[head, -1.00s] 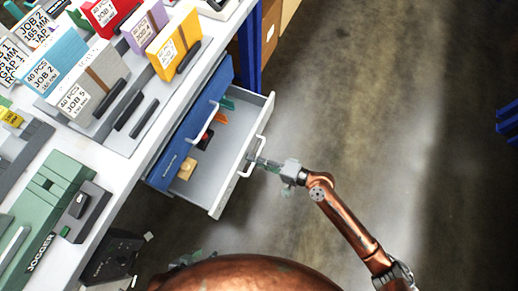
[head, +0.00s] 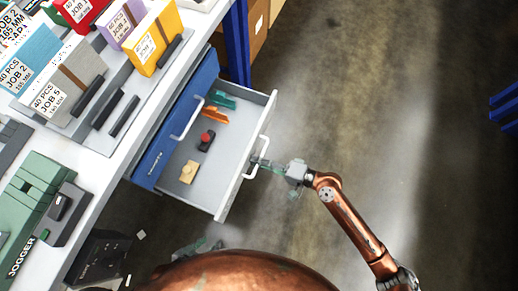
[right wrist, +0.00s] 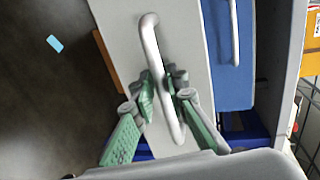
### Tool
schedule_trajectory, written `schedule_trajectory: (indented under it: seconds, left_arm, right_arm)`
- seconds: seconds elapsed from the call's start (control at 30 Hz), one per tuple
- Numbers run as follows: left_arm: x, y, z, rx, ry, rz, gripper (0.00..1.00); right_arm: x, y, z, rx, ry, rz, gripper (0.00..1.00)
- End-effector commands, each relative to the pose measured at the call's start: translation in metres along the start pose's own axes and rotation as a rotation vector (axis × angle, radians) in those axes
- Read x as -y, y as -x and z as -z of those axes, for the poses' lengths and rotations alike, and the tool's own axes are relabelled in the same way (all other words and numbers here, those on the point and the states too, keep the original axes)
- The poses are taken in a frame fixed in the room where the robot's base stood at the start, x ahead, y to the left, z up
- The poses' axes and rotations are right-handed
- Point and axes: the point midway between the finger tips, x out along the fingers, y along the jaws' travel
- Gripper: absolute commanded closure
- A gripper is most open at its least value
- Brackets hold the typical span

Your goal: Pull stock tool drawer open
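The grey drawer (head: 228,185) stands pulled out from under the bench, with its white bar handle (head: 256,158) on the front. Inside lie a tan piece (head: 188,172), a black and red piece (head: 206,140), an orange piece (head: 215,115) and a green piece (head: 222,99). My right gripper (head: 262,162) is at the handle. In the right wrist view its green fingers (right wrist: 163,88) lie on either side of the handle bar (right wrist: 150,45), closed against it. My left gripper (head: 197,246) shows only partly beside my copper body; its fingers are unclear.
A blue drawer front with a white handle (head: 187,120) is beside the open drawer. The bench top carries a green jogger (head: 32,200) and several labelled paper stacks. A blue post (head: 237,45) and cartons stand beyond the drawer. The floor (head: 370,110) to the right is clear.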

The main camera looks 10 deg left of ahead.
Motion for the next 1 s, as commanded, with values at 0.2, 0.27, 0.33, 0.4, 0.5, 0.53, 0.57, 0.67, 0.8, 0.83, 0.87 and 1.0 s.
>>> schedule_trajectory:
  seconds: [0.2,0.27,0.33,0.4,0.5,0.53,0.57,0.67,0.8,0.83,0.87,1.0]
  left_arm:
    - [0.000,0.000,0.000,0.000,0.000,0.000,0.60]
    - [0.000,0.000,-0.001,0.003,-0.001,0.000,0.60]
    - [0.000,0.000,-0.002,0.004,-0.001,0.000,0.60]
    - [0.000,0.000,-0.002,0.004,-0.001,0.000,0.60]
    - [0.000,0.000,-0.001,0.003,-0.001,0.000,0.60]
    - [0.000,0.000,-0.001,0.003,-0.001,0.000,0.60]
    - [0.000,0.000,-0.001,0.003,-0.001,0.000,0.60]
    - [0.000,0.000,-0.001,0.002,-0.001,0.000,0.60]
    - [0.000,0.000,-0.001,0.002,-0.001,0.000,0.60]
    - [0.000,0.000,-0.001,0.002,-0.001,0.000,0.60]
    - [0.000,0.000,-0.001,0.002,-0.001,0.000,0.60]
    - [0.000,0.000,-0.001,0.002,-0.001,0.000,0.60]
  right_arm:
    - [0.001,0.000,0.002,-0.003,0.002,0.001,0.84]
    - [0.001,0.001,0.002,-0.004,0.002,0.002,0.84]
    - [0.001,0.003,0.002,-0.005,0.002,0.001,0.84]
    - [0.000,0.010,0.003,-0.006,0.002,0.000,0.84]
    - [0.000,0.025,0.002,-0.005,0.003,-0.001,0.84]
    - [0.000,0.031,0.002,-0.006,0.003,-0.002,0.84]
    - [-0.001,0.037,0.002,-0.006,0.001,-0.002,0.84]
    - [-0.001,0.059,0.002,-0.006,0.001,-0.002,0.84]
    - [-0.001,0.087,0.002,-0.005,0.000,-0.001,0.84]
    - [-0.001,0.092,0.002,-0.004,0.000,-0.002,0.84]
    - [-0.001,0.097,0.002,-0.004,0.000,-0.001,0.84]
    - [0.000,0.113,0.001,-0.003,0.000,0.000,0.84]
